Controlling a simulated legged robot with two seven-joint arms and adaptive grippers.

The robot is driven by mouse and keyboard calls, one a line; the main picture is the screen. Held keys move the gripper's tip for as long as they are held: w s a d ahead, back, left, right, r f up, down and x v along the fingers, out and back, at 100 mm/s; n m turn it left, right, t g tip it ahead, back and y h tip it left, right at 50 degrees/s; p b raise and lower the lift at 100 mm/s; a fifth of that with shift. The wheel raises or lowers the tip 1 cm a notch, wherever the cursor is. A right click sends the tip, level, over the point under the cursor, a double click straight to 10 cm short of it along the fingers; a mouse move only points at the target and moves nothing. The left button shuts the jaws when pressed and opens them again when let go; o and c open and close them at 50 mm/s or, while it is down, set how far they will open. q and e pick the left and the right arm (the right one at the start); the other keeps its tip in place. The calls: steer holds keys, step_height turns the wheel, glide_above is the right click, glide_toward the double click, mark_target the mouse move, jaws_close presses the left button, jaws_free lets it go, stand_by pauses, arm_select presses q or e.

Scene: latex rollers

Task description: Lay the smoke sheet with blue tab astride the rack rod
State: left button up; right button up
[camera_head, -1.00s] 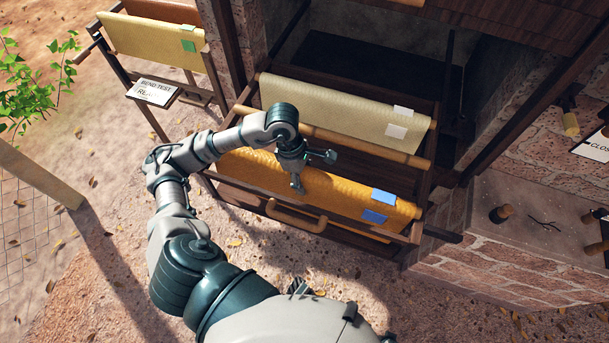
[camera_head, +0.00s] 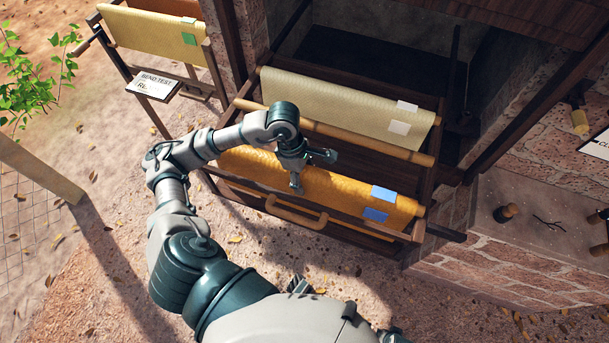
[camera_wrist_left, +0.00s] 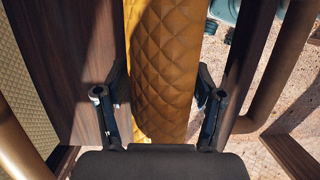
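The smoke sheet with blue tabs (camera_head: 345,189) is orange and quilted. It hangs folded over the front bar of the pulled-out wooden rack, with one blue tab on each side of the fold near its right end. My left gripper (camera_head: 308,170) is over its middle. In the left wrist view my left gripper (camera_wrist_left: 160,100) has its fingers wide apart, one on either side of the orange sheet (camera_wrist_left: 165,60); contact is unclear. A bare rod (camera_head: 345,136) crosses the rack behind the orange sheet. My right gripper is not in view.
A cream sheet with white tabs (camera_head: 335,105) hangs on the rack's rear bar. A stand at upper left holds a yellow sheet with green tab (camera_head: 150,32), beside a "BEND TEST" sign (camera_head: 153,86). A handle (camera_head: 296,215) fronts the rack. A brick ledge (camera_head: 535,225) is at right.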

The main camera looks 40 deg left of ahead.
arm_select(q)
steer(key=shift+o, duration=0.5)
steer(key=shift+r, duration=0.15)
steer(key=v, duration=1.1)
steer(key=shift+a+r, duration=0.2)
steer(key=shift+r, duration=0.05)
